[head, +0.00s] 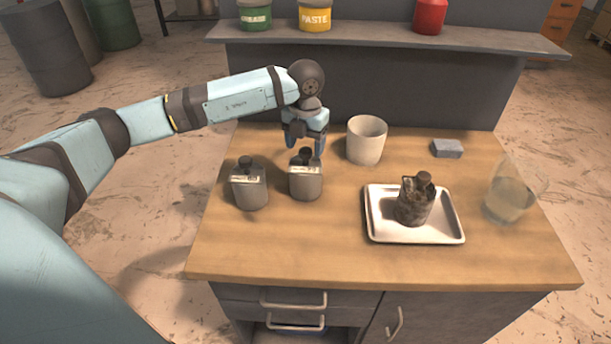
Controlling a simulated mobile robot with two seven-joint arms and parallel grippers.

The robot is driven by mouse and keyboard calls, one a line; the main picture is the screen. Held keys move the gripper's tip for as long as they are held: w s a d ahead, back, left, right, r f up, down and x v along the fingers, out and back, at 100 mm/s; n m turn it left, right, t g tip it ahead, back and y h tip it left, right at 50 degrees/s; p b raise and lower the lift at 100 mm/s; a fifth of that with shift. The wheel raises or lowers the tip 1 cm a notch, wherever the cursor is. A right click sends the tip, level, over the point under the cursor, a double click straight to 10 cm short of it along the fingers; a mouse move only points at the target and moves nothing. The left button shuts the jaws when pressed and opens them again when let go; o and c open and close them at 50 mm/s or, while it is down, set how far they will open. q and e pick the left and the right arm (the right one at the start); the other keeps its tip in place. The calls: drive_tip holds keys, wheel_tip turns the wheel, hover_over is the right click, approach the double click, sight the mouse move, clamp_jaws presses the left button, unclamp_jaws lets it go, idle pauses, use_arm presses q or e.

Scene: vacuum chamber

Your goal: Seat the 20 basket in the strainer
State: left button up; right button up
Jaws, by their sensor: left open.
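Two grey baskets with dark knobs and white labels stand upright on the wooden table: a left basket (249,192) and a middle basket (306,186). Their label numbers are too small to read surely, so I cannot tell which is the 20. My left gripper (305,147) points down, open, just above and behind the middle basket's knob; I cannot tell if it touches it. A pale open-topped cylinder (366,142), possibly the strainer, stands right of the gripper. A dark, dirty basket (413,203) with a knob sits in a white tray (386,235). My right gripper is not in view.
A clear glass (510,192) with cloudy contents stands near the right edge. A blue-grey block (447,148) lies at the back right. A shelf (380,37) behind holds green, yellow and red containers. The table's (300,245) front left is clear.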

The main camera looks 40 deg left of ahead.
sight(305, 169)
use_arm(q)
wheel_tip(305, 169, down, 3)
drive_tip(key=shift+r, duration=0.2)
drive_tip(key=shift+c, duration=0.4)
clamp_jaws()
drive_tip(key=shift+r, duration=0.1)
